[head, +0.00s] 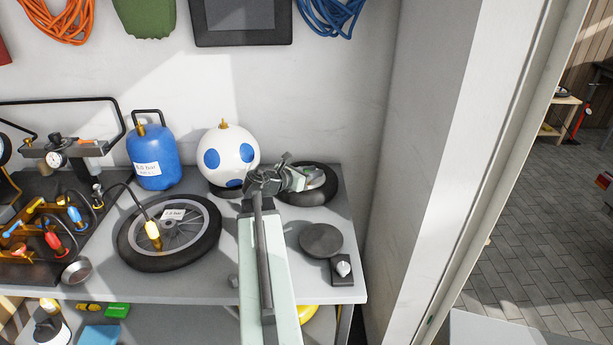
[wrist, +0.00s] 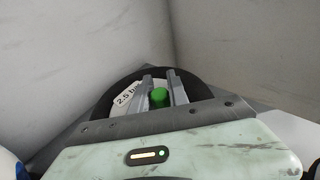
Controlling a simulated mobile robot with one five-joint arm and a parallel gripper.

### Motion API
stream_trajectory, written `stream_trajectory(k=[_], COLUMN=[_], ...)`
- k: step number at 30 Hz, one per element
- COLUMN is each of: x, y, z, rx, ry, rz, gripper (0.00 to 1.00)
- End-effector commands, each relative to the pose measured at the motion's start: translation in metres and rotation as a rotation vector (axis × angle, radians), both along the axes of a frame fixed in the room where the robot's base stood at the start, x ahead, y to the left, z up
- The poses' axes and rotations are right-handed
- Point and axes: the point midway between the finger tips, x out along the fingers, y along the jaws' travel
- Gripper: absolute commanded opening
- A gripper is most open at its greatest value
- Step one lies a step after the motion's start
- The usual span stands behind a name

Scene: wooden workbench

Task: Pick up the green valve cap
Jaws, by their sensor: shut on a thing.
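The green valve cap (wrist: 159,96) sits between the two grey fingers of my gripper (wrist: 161,88) in the wrist view. The fingers are shut on it. Behind it is a small black wheel (wrist: 190,84) with a white tag (wrist: 126,97) reading about 2.5 bar. In the head view my gripper (head: 300,178) is over the left and upper part of this small wheel (head: 325,194), at the back right of the bench. The cap cannot be made out clearly there. I cannot tell whether the cap still touches a valve on the wheel.
A white ball with blue spots (head: 240,150) stands just left of my gripper, with a blue tank (head: 152,158) beyond it. A larger wheel (head: 135,253) lies at left. A dark round disc (head: 321,240) and a knob box (head: 342,270) are in front. Walls close the back and right.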

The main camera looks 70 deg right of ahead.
Motion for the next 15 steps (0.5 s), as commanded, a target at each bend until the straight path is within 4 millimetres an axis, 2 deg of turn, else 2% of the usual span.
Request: stream_trajectory(k=[5,8,11,15], x=[0.000,0.001,0.001,0.001], y=[0.000,0.000,0.000,0.000], z=[0.002,0.009,0.024,0.052], rx=[0.000,0.000,0.000,0.000], ry=[0.000,0.000,0.000,0.000], rz=[0.001,0.001,0.001,0.001], gripper=[0.00,0.00,0.00,0.00])
